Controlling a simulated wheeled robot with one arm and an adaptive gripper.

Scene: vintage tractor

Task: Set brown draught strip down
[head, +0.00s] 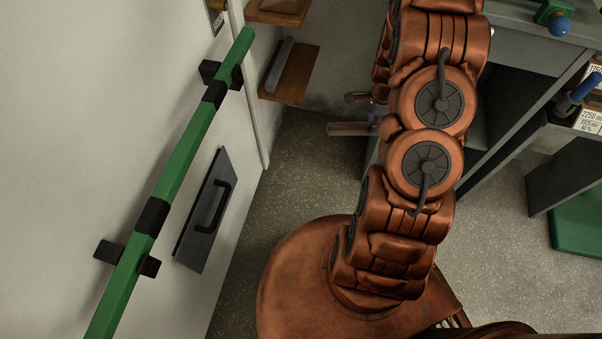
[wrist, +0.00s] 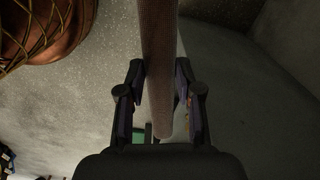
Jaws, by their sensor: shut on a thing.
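The brown draught strip (wrist: 158,60) shows in the wrist view as a long, ribbed, brown-grey bar. It runs from the top edge down between the fingers of my gripper (wrist: 160,95). The gripper is shut on it, one finger on each side, and the strip's rounded lower end shows just above the dark palm. Its far end is out of the wrist view. In the head view my copper-coloured arm covers the gripper, and I cannot make out the strip for certain there.
A white door (head: 60,130) with a green bar (head: 178,165) in black brackets and a dark handled plate (head: 205,210) stands at left. Small wooden shelves (head: 300,76) are at top centre, a grey bench (head: 535,50) at right.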

